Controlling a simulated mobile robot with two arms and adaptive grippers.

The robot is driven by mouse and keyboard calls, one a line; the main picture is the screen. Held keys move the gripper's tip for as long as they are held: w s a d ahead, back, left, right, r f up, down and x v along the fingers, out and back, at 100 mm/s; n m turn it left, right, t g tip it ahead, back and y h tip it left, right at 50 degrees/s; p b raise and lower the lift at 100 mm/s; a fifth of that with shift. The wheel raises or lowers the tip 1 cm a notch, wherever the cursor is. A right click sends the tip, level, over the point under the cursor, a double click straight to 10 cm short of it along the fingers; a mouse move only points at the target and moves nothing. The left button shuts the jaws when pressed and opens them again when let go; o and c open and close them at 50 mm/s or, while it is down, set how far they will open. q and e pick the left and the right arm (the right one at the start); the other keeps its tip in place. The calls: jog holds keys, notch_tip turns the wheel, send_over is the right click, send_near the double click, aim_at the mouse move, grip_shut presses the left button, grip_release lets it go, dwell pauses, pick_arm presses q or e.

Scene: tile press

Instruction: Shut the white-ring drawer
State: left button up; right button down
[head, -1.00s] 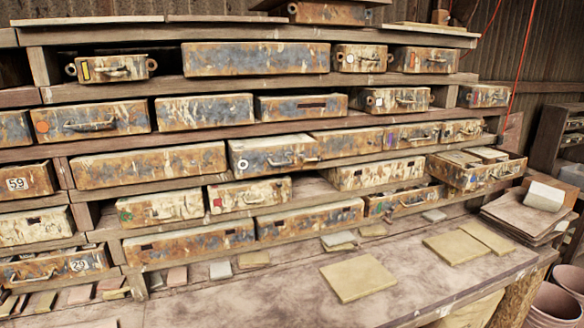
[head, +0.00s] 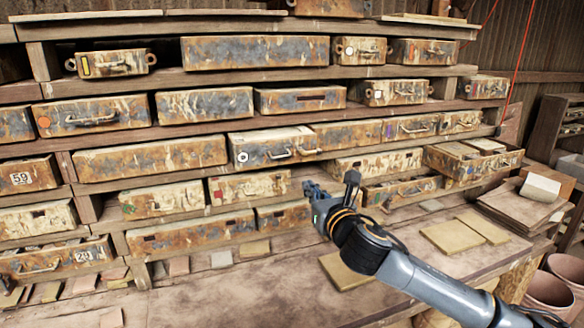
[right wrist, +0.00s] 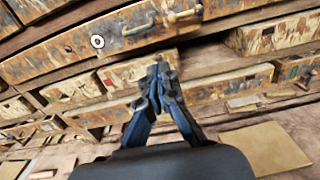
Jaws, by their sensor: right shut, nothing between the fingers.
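The white-ring drawer (head: 265,151) is a rusty, mottled drawer in the middle row, with a white ring at the left of its front and a handle toward the right. It stands out a little, and a strip of its top shows. In the right wrist view the same drawer (right wrist: 70,52) shows at upper left with its white ring and handle. My right gripper (head: 330,192) is shut and empty, below and to the right of the drawer front, apart from it. It also shows in the right wrist view (right wrist: 157,72). My left gripper is out of view.
Below is the red-marked drawer (head: 249,188). At right, an open drawer (head: 475,164) with tiles juts out, above another partly open drawer (head: 402,190). Flat tiles (head: 455,237) lie on the bench (head: 230,300), whose front left is mostly clear.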

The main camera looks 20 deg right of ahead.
aim_at(288, 164)
jog(key=w+p, duration=0.1)
jog(key=w, duration=0.3)
jog(key=w+p, duration=0.1)
jog(key=w, duration=0.3)
jog(key=w+p, duration=0.1)
jog(key=w, duration=0.3)
jog(key=shift+w+a+p, duration=0.25)
jog(key=shift+p, duration=0.15)
